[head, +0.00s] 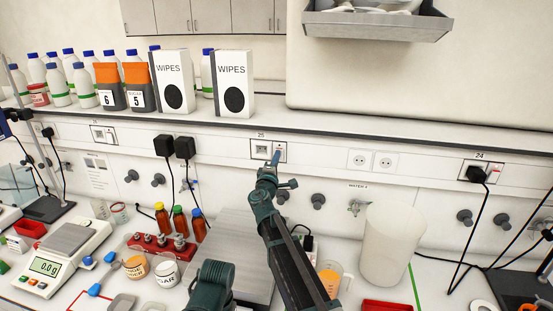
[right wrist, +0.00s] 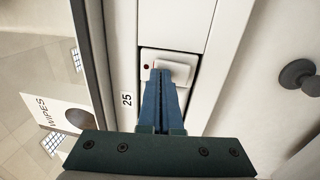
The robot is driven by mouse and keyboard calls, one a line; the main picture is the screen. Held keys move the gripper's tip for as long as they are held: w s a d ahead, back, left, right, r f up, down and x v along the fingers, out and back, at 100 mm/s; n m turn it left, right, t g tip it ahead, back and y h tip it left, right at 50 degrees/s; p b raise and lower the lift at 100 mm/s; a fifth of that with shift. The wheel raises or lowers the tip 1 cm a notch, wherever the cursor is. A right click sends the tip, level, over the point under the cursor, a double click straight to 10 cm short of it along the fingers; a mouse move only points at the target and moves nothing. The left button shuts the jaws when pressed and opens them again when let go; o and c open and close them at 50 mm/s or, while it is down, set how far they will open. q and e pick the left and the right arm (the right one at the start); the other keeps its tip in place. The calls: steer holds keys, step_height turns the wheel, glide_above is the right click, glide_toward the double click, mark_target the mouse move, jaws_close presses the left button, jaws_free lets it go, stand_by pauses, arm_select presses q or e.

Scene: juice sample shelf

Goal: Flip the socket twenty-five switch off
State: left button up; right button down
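The socket twenty-five plate (head: 258,149) is set in the wall rail below the shelf, under a small "25" label. Its white rocker switch (right wrist: 178,66) shows in the right wrist view, with a small dark red dot beside it. My right gripper (head: 276,157) is in front of the right part of the plate. In the right wrist view its blue fingers (right wrist: 160,78) are closed together with nothing between them. Their tips overlap the lower left edge of the rocker; I cannot tell whether they touch it. My left gripper does not show.
Two wipes boxes (head: 233,85) stand on the shelf edge above and left. Black plugs (head: 164,146) sit in sockets to the left, and socket 24 (head: 480,172) is at the right. Bottles, a balance (head: 63,248) and a white container (head: 392,245) occupy the bench.

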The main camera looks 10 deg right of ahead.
steer(key=s+a+r+p, duration=0.2)
steer(key=s+a, duration=0.3)
steer(key=s, duration=0.8)
steer(key=shift+a, duration=0.2)
steer(key=s+d+f+m+g+b, duration=0.2)
steer(key=s+f+m+g+b, duration=0.25)
steer(key=f, duration=0.55)
steer(key=s+d+f+m+g+b, duration=0.25)
steer(key=s+f+m+g, duration=0.35)
steer(key=f, duration=0.5)
steer(key=s+a+f+g+y+b, duration=0.2)
steer(key=s+a+f+g+y, duration=0.1)
steer(key=s+f, duration=0.4)
steer(key=s+a+f+g+y+b, duration=0.1)
steer(key=s+a+f+g+y, duration=0.2)
steer(key=s+a+f, duration=0.4)
steer(key=s+n+g, duration=0.1)
steer(key=s, duration=0.5)
steer(key=shift+s+a+f+g+b, duration=0.15)
steer(key=shift+a+f+g+b, duration=0.2)
steer(key=shift+f+b, duration=0.05)
steer(key=shift+d+r, duration=0.1)
